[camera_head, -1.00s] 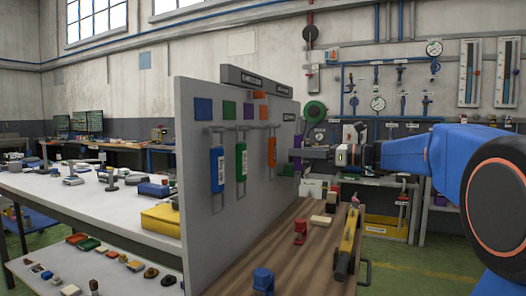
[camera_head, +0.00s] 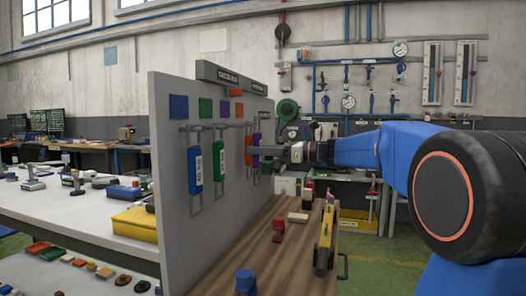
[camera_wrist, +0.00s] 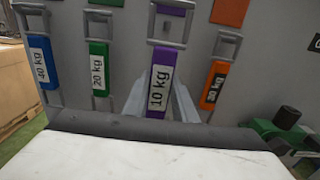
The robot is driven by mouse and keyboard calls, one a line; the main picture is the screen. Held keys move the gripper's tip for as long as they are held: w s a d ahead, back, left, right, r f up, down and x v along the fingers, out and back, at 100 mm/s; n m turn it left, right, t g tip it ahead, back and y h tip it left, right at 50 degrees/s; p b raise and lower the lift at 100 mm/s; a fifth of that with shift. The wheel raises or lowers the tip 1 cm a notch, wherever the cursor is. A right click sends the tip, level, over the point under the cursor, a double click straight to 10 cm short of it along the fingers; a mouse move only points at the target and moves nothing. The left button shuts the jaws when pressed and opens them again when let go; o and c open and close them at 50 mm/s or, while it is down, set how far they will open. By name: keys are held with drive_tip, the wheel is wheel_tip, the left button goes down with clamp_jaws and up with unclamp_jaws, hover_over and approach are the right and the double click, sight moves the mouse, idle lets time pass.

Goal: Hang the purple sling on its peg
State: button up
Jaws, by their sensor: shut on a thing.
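The purple sling (camera_head: 256,143), labelled 10 kg, is upright between the fingers of my gripper (camera_head: 268,151), close in front of the grey board (camera_head: 172,205). In the wrist view the purple sling (camera_wrist: 160,78) has a metal loop (camera_wrist: 167,29) at its top, just below a purple square (camera_wrist: 171,7). My gripper (camera_wrist: 162,103) is shut on its body. The loop overlaps the peg area under the purple square, and I cannot tell whether it is around the peg. The sling is between the green sling (camera_wrist: 98,70) and the orange sling (camera_wrist: 214,85).
A blue sling (camera_head: 195,170) hangs left of the green one on the board. A wooden bench (camera_head: 285,240) below bears a red item (camera_head: 278,230), a blue item (camera_head: 246,281) and a yellow tool (camera_head: 325,240). A green device (camera_wrist: 285,120) is right of my gripper.

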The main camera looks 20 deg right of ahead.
drive_tip(key=shift+f+x, duration=0.2)
drive_tip(key=shift+x, duration=2.8)
drive_tip(key=shift+w+a+f, duration=0.4)
drive_tip(key=shift+a+f, duration=0.1)
drive_tip(key=shift+f, duration=0.05)
drive_tip(key=o, duration=1.1)
drive_tip(key=shift+o, duration=0.2)
drive_tip(key=v, duration=1.7)
drive_tip(key=shift+s, duration=0.15)
